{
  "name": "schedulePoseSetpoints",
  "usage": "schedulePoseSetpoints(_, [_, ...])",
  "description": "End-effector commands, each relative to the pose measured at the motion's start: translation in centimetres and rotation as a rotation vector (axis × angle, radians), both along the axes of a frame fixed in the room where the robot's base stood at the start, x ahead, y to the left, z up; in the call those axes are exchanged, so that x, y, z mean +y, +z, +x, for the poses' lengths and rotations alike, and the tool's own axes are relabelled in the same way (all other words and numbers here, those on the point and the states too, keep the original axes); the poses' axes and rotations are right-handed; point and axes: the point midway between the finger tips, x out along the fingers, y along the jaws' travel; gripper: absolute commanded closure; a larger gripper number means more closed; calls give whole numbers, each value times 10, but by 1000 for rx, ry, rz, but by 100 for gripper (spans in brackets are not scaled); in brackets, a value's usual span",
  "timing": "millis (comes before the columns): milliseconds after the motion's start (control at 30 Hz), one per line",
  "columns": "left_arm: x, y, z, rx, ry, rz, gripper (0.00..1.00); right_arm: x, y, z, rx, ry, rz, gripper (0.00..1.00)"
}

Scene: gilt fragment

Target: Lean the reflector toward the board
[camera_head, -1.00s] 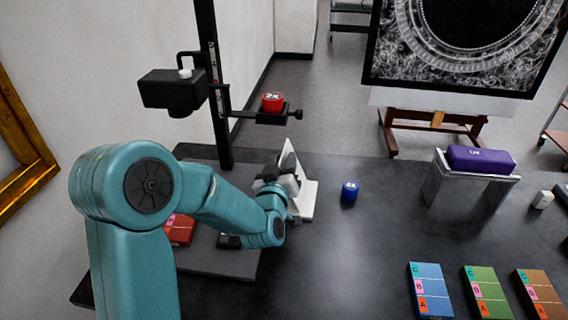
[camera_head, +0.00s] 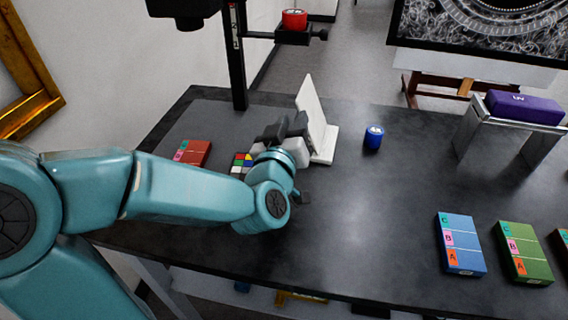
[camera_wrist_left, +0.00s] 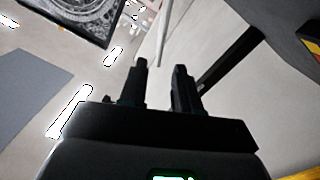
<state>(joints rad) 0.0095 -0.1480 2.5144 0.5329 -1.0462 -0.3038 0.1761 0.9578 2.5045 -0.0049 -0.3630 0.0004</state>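The reflector (camera_head: 311,105) is a white panel on a flat white base, standing at the right edge of the grey board (camera_head: 212,121) in the head view. The panel is tilted, its top further left than its foot. My left gripper (camera_head: 287,127) is just left of the panel, partly in front of its lower part. In the left wrist view its two dark fingers (camera_wrist_left: 162,88) are apart, with nothing visible between them. A thin pale edge, probably the reflector (camera_wrist_left: 163,35), shows beyond the gap. Contact with the panel cannot be told. My right gripper is out of view.
A red block (camera_head: 193,152) and a colour chart (camera_head: 242,163) lie on the board, below a black stand (camera_head: 237,60). A blue cylinder (camera_head: 373,137) stands right of the reflector. A purple case (camera_head: 522,107) rests on a metal riser. The dark table's middle is clear.

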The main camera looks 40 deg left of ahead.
Motion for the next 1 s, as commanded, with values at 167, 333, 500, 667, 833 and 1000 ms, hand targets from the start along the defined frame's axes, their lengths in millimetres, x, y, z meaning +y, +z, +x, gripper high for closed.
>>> schedulePoseSetpoints(167, [-16, -3, -27, -11, -17, -11, 68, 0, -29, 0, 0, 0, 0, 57])
schedulePoseSetpoints(333, [-26, -3, -46, -12, -12, -10, 68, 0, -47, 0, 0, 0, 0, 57])
schedulePoseSetpoints(500, [-29, -2, -53, -4, -12, -9, 68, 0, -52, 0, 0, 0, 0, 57])
schedulePoseSetpoints(667, [-29, 0, -54, -2, -11, -9, 68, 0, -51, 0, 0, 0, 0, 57])
schedulePoseSetpoints(833, [-29, 0, -54, -2, -11, -9, 68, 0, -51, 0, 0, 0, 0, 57])
schedulePoseSetpoints(1000, [-29, 0, -54, -2, -11, -9, 68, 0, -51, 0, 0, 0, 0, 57])
